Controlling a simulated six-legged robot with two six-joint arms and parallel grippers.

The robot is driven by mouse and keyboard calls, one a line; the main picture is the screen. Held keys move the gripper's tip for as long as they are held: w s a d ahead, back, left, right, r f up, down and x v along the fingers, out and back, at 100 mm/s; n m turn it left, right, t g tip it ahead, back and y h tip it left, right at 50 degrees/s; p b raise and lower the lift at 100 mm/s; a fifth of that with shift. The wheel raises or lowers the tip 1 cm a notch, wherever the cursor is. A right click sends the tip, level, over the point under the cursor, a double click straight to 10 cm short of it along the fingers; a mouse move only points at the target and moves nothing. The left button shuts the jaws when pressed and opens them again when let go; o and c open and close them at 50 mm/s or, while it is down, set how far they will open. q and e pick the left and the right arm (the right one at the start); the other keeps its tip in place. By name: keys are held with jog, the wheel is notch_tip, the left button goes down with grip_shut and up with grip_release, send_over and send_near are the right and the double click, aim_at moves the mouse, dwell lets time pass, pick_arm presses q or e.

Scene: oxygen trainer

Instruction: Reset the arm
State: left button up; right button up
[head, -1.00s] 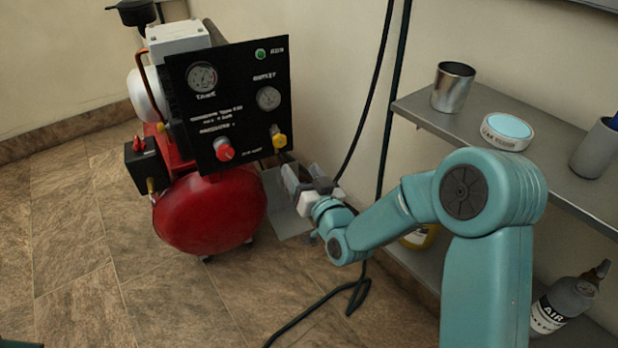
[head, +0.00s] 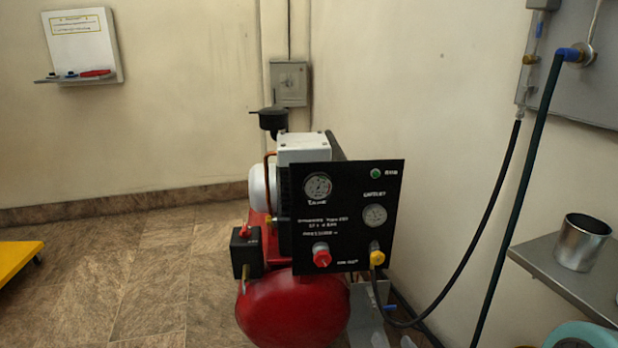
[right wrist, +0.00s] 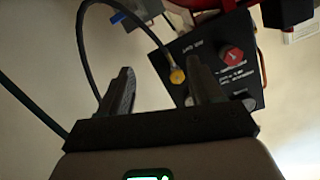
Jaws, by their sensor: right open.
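My right gripper (right wrist: 160,62) shows in the right wrist view with its two dark fingers apart and nothing between them. Beyond the fingers is the black gauge panel (right wrist: 215,60), seen tilted, with a red knob (right wrist: 234,56) and a yellow fitting (right wrist: 178,77). A black hose runs to the yellow fitting. In the head view, only a teal part of my right arm (head: 577,336) shows at the bottom right corner; the gripper is out of that frame. My left gripper is in neither view.
The red compressor tank (head: 293,312) stands on the tiled floor below the panel. A grey shelf (head: 545,262) with a metal cup (head: 581,243) juts in at right. Hoses (head: 505,215) hang from the wall at right. The floor at left is mostly clear, with a yellow platform (head: 18,262) at the edge.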

jog(key=s+a+f+g+y, duration=0.1)
jog(key=s+a+f+g, duration=0.1)
jog(key=s+f+g, duration=0.45)
jog(key=s+a+f+g, duration=0.15)
jog(key=s+f, duration=0.25)
jog(key=f, duration=0.6)
jog(key=s+a+f+g+y, duration=0.1)
jog(key=s+a+f+g, duration=0.15)
jog(key=s, duration=0.35)
jog(key=s+a+f+g+y, duration=0.1)
jog(key=s+a+f+g, duration=0.2)
jog(key=s, duration=0.4)
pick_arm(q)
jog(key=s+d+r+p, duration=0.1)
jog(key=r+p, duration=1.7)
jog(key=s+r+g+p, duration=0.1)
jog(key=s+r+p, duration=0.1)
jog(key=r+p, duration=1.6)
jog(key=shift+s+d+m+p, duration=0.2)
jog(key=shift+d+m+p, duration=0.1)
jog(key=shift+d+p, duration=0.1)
pick_arm(e)
notch_tip(320, 180, up, 36)
jog(key=s+n+g, duration=0.1)
jog(key=s+g, duration=0.1)
jog(key=shift+s+r, duration=0.2)
jog(key=shift+s, duration=0.1)
jog(key=c, duration=0.4)
